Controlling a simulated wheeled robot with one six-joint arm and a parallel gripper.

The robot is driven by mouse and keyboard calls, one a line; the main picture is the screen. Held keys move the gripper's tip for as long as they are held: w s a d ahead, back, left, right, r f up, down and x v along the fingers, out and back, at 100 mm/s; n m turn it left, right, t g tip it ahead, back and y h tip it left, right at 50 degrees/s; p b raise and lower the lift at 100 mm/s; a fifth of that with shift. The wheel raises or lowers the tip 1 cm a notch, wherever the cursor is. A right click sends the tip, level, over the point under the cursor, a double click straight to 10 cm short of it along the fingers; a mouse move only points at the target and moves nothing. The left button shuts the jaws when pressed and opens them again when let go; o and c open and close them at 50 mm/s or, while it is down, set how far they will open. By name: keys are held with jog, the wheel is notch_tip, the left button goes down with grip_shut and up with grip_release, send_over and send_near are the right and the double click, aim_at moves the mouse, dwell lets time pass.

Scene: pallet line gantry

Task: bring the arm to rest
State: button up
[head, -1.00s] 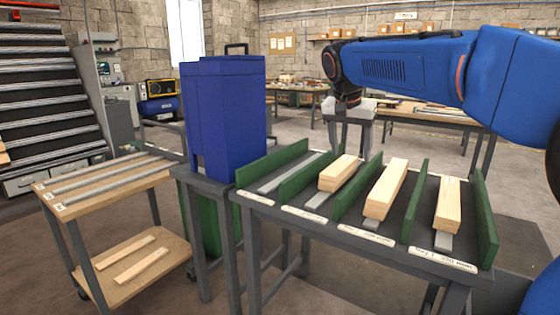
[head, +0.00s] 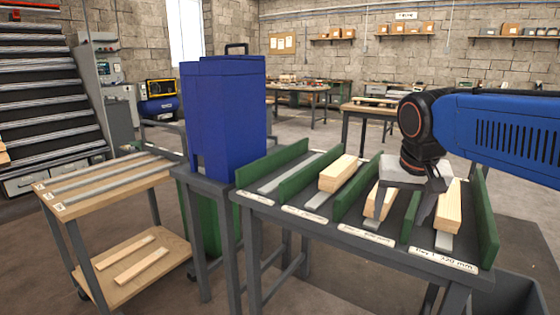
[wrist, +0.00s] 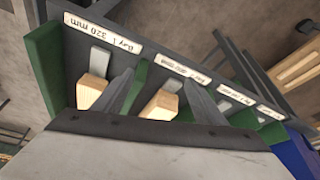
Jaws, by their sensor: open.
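My gripper (head: 402,214) is at the right in the head view, over the sorting table (head: 330,222) with its green dividers. A third wood block (head: 341,173) lies in the bay further left.
A tall blue machine (head: 225,120) stands left of the table. A wooden cart (head: 110,178) with metal bars and lower boards is at the far left. A dark bin (head: 515,295) is at the lower right. Benches (head: 385,108) stand at the back.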

jog(key=s+d+f+n+y, duration=0.1)
jog(key=s+d+f+n, duration=0.1)
jog(key=s+f, duration=1.3)
jog(key=shift+s+n+t, duration=0.4)
jog(key=shift+s+n, duration=0.1)
jog(key=shift+s, duration=0.55)
jog(key=shift+f, duration=0.1)
